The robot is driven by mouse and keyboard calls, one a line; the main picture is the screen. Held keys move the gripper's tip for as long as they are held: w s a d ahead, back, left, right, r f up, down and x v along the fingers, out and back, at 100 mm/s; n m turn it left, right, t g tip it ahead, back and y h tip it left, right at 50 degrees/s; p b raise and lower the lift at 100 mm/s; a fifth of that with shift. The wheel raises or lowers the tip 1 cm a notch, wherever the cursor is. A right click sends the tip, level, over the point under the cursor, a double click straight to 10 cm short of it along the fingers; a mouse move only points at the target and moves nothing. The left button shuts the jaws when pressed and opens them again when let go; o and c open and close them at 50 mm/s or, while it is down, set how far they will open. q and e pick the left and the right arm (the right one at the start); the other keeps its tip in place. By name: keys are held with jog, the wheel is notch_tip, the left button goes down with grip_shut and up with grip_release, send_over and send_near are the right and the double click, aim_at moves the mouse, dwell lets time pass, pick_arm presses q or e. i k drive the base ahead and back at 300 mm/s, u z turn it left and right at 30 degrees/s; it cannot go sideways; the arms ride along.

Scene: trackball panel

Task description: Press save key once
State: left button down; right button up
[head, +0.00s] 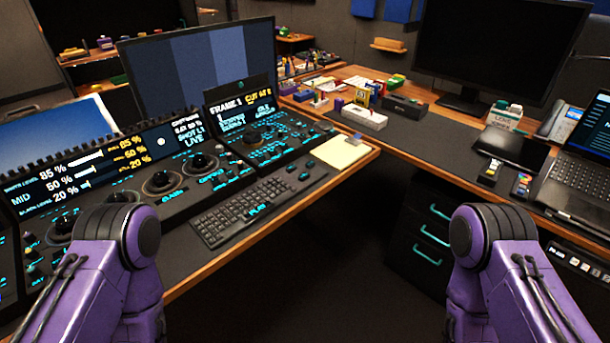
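A trackball control panel (130,190) lies on the desk at left, with several dark trackballs, knobs and cyan-lit labels below a display strip that reads 85 %, 50 %, 20 % and LIVE. A second panel (270,138) beside it has cyan-lit keys under a small screen reading FRAME 1. A dark keyboard (240,212) with some cyan marks lies near the desk's front edge. The lettering is too small to tell which key is save. Both my purple arms come in at the bottom left and bottom right. Neither gripper's fingers show.
A large monitor (205,68) showing grey-blue bars stands behind the panels. A yellow notepad (340,152) lies right of the keyboard. The right-hand desk holds a dark monitor (497,45), a laptop (580,165) and small items. A dark drawer unit (428,232) is under it. Open floor lies between the desks.

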aim_at(305, 175)
jog(key=z, duration=0.6)
jog(key=k, duration=0.65)
jog(key=z, duration=0.7)
jog(key=i, duration=1.55)
jog(key=u, duration=1.25)
jog(key=i, duration=0.5)
jog(key=u, duration=0.4)
